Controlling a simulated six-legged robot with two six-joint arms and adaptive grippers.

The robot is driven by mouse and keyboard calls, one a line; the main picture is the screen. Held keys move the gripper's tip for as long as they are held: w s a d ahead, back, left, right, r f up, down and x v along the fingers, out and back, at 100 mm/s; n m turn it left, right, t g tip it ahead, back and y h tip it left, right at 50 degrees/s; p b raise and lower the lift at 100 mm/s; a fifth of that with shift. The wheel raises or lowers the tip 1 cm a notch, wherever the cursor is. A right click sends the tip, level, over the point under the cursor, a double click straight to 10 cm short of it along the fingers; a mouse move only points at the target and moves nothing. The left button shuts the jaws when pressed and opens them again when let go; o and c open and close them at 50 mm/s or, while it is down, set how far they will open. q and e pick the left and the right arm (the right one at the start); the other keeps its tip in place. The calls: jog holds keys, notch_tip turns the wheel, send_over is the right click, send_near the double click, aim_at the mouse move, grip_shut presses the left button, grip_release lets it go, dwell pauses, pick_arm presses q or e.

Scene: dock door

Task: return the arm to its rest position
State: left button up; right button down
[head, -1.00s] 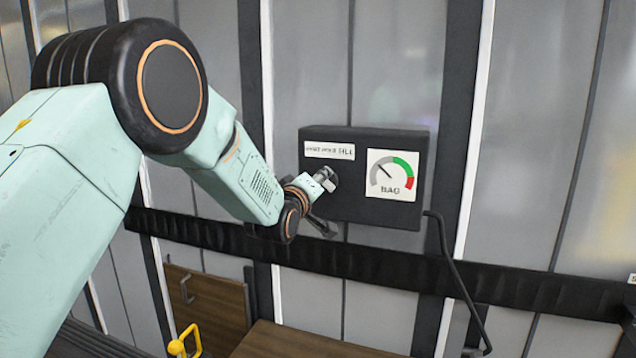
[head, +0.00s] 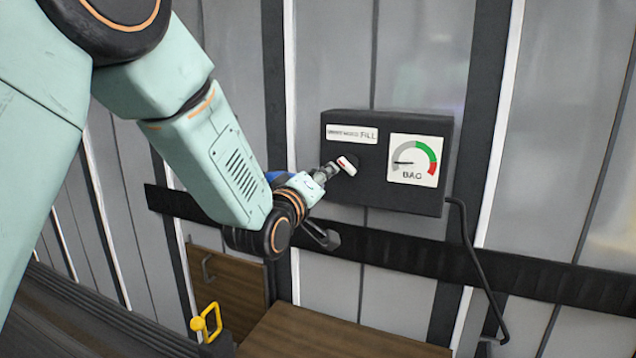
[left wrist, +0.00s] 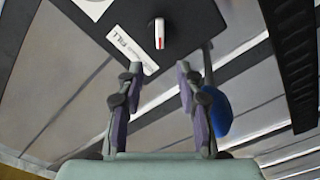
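My left arm comes in from the left in the head view. Its gripper (head: 328,172) is just left of the white knob (head: 347,165) with a red mark, on the dark control box (head: 385,200). In the left wrist view, the two fingers of my left gripper (left wrist: 158,72) stand apart with nothing between them. The knob (left wrist: 159,33) sits beyond the fingertips, clear of them. The box has a FILL label (head: 352,134) and a BAG gauge (head: 413,160), whose needle points left, in the grey part. My right gripper is not in view.
A black ribbed rail (head: 420,252) runs below the box across the grey ribbed door. A cable (head: 470,260) hangs from the box's right side. A wooden surface (head: 340,335) and a yellow handle (head: 205,322) are below. A blue rounded thing (left wrist: 216,112) is beside the right finger.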

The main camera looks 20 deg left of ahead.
pick_arm(q)
jog(key=shift+s, duration=0.8)
jog(key=s+f+m+g+b, duration=0.25)
jog(key=s+f, duration=0.25)
jog(key=f, duration=0.6)
jog(key=s+f+m+g+b, duration=0.1)
jog(key=s+f+m+g, duration=0.3)
jog(key=f, duration=0.7)
jog(key=s+f+m+g+b, duration=0.1)
jog(key=s+f+g+b, duration=0.15)
jog(key=s+f, duration=0.6)
jog(key=s+f+m+g+b, duration=0.2)
jog(key=s+f+g+b, duration=0.7)
jog(key=s+f, duration=1.8)
notch_tip(320, 180, down, 3)
jog(key=shift+s+d+r+y+b, duration=0.2)
jog(key=shift+s+d+y+b, duration=0.1)
jog(key=shift+d+b, duration=0.2)
